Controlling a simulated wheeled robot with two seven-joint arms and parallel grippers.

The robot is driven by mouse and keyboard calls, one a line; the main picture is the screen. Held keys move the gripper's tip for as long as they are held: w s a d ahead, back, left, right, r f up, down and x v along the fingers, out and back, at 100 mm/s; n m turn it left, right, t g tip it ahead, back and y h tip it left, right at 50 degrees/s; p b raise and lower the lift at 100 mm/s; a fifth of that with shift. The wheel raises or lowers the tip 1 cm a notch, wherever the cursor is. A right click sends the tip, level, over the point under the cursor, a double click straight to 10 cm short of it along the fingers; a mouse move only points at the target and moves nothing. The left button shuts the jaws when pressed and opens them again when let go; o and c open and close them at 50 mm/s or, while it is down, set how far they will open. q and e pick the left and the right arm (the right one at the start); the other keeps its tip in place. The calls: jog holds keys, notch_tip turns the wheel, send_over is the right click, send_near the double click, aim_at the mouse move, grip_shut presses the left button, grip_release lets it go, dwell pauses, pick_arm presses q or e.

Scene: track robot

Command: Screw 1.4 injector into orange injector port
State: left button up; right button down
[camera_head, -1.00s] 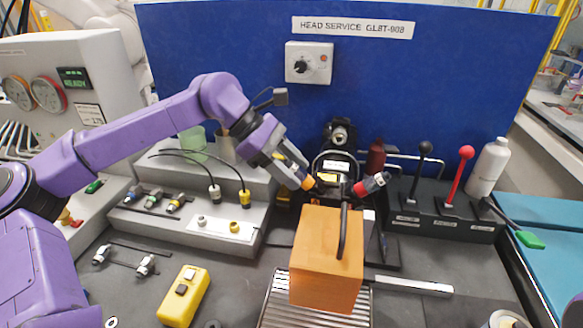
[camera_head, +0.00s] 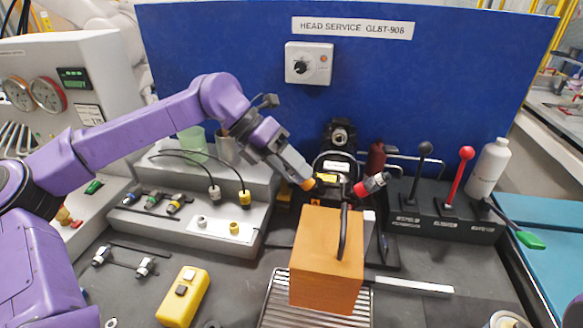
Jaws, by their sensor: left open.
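My left gripper (camera_head: 297,172) reaches in from the left, its tip at the orange injector port (camera_head: 308,184) on the dark head fixture (camera_head: 334,168). The jaws are open, but the fingers are small and overlap the port, so I cannot tell whether an injector sits between them. A red-ended part (camera_head: 370,184) angles out on the fixture's right side. Several injectors (camera_head: 153,200) lie on the grey stepped rack at the left, and two more (camera_head: 145,266) lie in front of it. Their markings are too small to read, so I cannot pick out 1.4. My right gripper is out of view.
An orange block (camera_head: 325,265) with a black handle stands before the fixture on a metal grate (camera_head: 275,305). Black cables with connectors (camera_head: 244,198) lie on the rack. A yellow device (camera_head: 183,297) lies front left. Black and red levers (camera_head: 462,170) and a white bottle (camera_head: 488,167) stand right.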

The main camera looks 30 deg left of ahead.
pick_arm(q)
jog(key=n, duration=0.6)
jog(key=shift+n, duration=0.3)
jog(key=n, duration=0.5)
grip_shut()
